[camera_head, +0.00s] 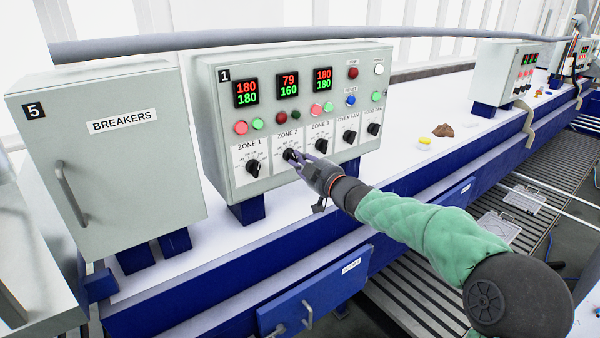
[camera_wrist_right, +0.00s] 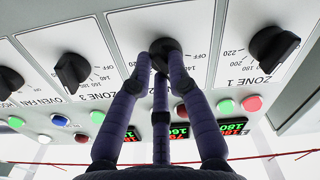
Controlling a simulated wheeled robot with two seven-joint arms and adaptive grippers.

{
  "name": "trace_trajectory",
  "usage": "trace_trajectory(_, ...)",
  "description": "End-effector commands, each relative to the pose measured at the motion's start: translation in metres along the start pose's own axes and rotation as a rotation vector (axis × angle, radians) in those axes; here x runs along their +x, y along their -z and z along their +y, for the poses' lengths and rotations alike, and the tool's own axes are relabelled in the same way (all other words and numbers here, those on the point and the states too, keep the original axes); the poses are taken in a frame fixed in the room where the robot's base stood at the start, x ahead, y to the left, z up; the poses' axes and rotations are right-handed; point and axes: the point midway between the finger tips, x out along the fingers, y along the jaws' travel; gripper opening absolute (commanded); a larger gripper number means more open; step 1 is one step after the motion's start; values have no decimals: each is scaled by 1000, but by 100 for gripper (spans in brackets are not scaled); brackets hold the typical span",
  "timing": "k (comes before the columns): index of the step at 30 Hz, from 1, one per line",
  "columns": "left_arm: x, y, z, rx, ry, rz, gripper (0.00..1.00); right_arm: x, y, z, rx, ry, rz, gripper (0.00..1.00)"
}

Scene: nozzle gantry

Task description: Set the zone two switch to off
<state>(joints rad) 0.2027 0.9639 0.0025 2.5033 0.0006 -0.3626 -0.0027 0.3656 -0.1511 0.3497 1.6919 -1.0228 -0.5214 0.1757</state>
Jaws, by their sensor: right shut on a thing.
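The zone 2 switch (camera_head: 289,154) is a black rotary knob on the front of the grey control box (camera_head: 228,191). My right gripper (camera_head: 298,160) reaches it from the lower right, its dark purple fingers shut on the knob. In the right wrist view the knob (camera_wrist_right: 165,45) sits between the fingertips (camera_wrist_right: 166,66), with the OFF mark (camera_wrist_right: 203,56) to its right. The fingers hide much of the dial, so I cannot tell where the pointer stands. The zone 2 display (camera_head: 288,85) reads 79 over 160. My left gripper is out of view.
The zone 1 knob (camera_head: 254,168) and zone 3 knob (camera_head: 320,146) sit close on either side. Lit buttons (camera_head: 240,128) line the panel above. A grey breakers box (camera_head: 130,180) with a handle stands at left. The white bench top (camera_head: 420,160) is mostly clear at right.

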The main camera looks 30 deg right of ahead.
Motion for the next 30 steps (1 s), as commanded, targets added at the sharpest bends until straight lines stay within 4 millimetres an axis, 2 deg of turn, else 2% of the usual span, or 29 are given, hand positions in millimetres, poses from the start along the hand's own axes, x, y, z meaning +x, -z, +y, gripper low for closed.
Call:
trace_trajectory(1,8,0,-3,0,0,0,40,0,-3,-2,-46,1,0,0)
trace_trajectory(12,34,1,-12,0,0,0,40,0,-1,0,-398,0,0,0)
trace_trajectory(21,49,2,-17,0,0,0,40,0,1,1,-656,0,-1,0)
trace_trajectory(30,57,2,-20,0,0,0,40,0,3,2,-830,1,-1,0)
